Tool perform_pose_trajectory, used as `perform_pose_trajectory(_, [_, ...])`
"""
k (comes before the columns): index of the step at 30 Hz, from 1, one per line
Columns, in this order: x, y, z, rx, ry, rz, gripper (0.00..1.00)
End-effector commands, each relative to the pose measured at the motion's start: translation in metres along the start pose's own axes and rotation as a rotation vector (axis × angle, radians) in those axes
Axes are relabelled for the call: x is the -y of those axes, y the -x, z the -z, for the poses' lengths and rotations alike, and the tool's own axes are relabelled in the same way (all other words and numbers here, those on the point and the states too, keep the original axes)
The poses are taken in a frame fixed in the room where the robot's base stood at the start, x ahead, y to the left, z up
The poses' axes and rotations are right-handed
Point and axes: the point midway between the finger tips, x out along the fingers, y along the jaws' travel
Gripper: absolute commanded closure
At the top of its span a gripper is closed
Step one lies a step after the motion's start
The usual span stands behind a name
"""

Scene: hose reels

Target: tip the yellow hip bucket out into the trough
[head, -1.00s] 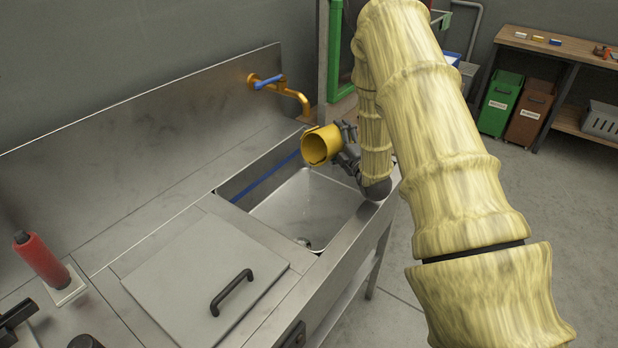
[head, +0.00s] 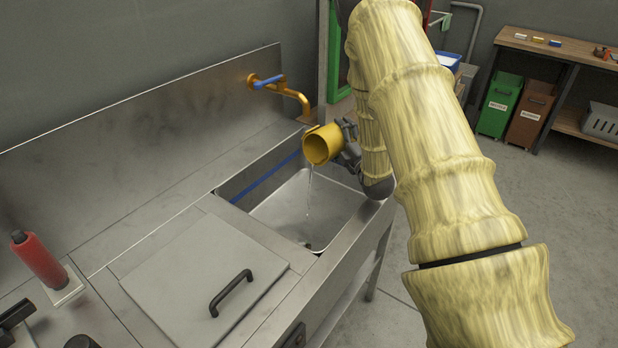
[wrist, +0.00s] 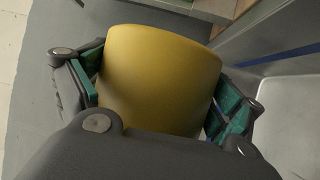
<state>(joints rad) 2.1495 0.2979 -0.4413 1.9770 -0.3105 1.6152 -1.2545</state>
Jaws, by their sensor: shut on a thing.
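The yellow hip bucket (head: 322,144) is tilted on its side in the head view, its mouth facing left and down over the trough. A thin stream of clear liquid (head: 310,192) falls from its rim into the trough (head: 290,215), a steel basin. My gripper (head: 346,140) is shut on the bucket from the right side. In the wrist view the bucket (wrist: 160,75) fills the space between the green-padded fingers of my gripper (wrist: 160,95). The inside of the bucket shows only in part, so how much liquid is in it cannot be told.
An orange tap (head: 290,90) with a blue handle stands behind the trough. A flat steel lid (head: 200,270) with a black handle covers the counter left of it. Green and brown bins (head: 515,105) stand at the right.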

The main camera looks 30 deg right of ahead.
Motion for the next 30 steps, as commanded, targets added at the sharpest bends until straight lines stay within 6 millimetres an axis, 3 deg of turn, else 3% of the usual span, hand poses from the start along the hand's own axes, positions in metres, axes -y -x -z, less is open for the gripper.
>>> perform_pose_trajectory(30, [0.0003, 0.0024, 0.0049, -0.016, 0.100, -0.042, 0.38])
